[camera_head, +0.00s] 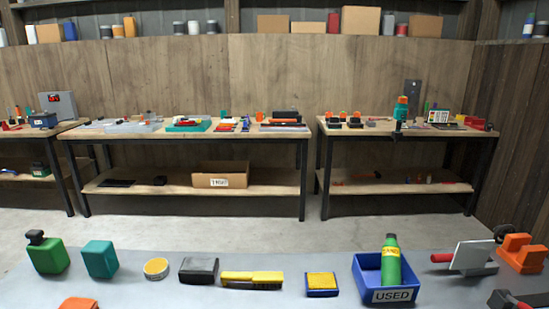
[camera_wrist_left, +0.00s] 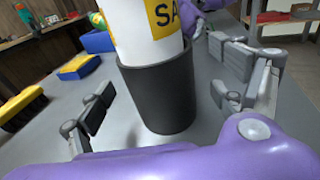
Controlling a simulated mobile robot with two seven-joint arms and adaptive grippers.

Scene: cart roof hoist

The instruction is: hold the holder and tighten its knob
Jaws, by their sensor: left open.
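The holder (camera_wrist_left: 160,97), a dark grey round cup, stands upright on the grey bench in the left wrist view. A white bottle (camera_wrist_left: 150,30) with a yellow label is in it. My left gripper (camera_wrist_left: 162,94) is open, with one grey finger on each side of the holder and a gap visible on the left side. A purple part of mine (camera_wrist_left: 196,22) shows behind the bottle at the upper right; I cannot tell its fingers' state. I cannot make out the knob. The head view shows neither gripper nor the holder.
The bench in the head view (camera_head: 225,300) holds a yellow brush (camera_head: 252,279), a blue and yellow block (camera_head: 321,284), a blue bin (camera_head: 370,278) with a green bottle (camera_head: 390,262), and a dustpan-like metal piece (camera_head: 473,256). Benches with goods stand at the back wall.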

